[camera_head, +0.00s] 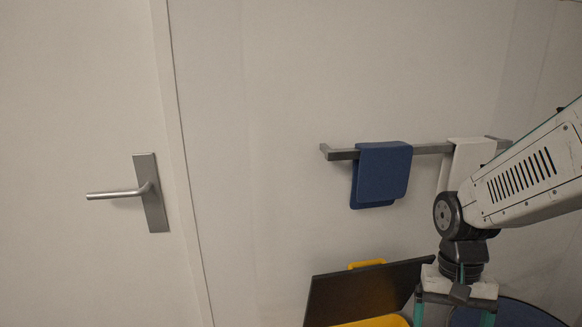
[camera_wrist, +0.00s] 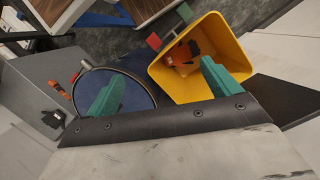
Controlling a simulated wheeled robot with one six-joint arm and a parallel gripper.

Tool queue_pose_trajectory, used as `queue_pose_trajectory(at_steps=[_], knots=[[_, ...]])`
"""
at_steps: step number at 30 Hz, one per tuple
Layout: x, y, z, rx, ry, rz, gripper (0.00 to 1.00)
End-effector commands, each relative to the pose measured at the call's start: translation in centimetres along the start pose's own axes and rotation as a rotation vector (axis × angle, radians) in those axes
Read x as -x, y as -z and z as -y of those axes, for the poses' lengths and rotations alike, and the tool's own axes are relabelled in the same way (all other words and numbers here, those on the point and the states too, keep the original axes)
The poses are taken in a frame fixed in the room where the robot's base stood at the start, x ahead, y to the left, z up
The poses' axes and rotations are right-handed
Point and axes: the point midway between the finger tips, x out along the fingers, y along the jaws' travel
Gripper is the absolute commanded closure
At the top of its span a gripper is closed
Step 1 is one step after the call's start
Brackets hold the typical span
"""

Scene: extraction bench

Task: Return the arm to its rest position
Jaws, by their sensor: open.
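My arm comes in from the right in the head view, bent at a dark joint so that my gripper (camera_head: 453,315) hangs downward at the lower edge. Its fingers are teal, spread apart, and nothing shows between them. In the wrist view my gripper (camera_wrist: 163,87) is also open and empty. It is over a yellow bin (camera_wrist: 236,48) and a round container with a dark blue top (camera_wrist: 130,88). The lower fingertips are cut off in the head view.
A rail (camera_head: 432,149) on the wall carries a blue cloth (camera_head: 382,172) and a white cloth (camera_head: 468,158), the latter close behind my arm. A dark panel (camera_head: 360,292) stands by the bin. A door handle (camera_head: 115,193) is at left. Red and dark things (camera_wrist: 182,53) lie in the bin.

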Motion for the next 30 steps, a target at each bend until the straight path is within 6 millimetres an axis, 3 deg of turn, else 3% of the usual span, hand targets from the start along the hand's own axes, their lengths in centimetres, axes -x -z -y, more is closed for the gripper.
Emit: queue_pose_trajectory(at_steps=[1,6,13,19,30], knots=[[1.5,-1.5,-0.3,0.055,0.006,-0.02,0.11],[4.8,-6.1,-1.5,0.223,0.016,-0.072,0.11],[7.9,-11.0,-2.8,0.325,0.034,-0.198,0.11],[9.5,-12.6,-3.0,0.326,0.052,-0.31,0.11],[10.0,-12.9,-3.0,0.326,0.057,-0.337,0.11]])
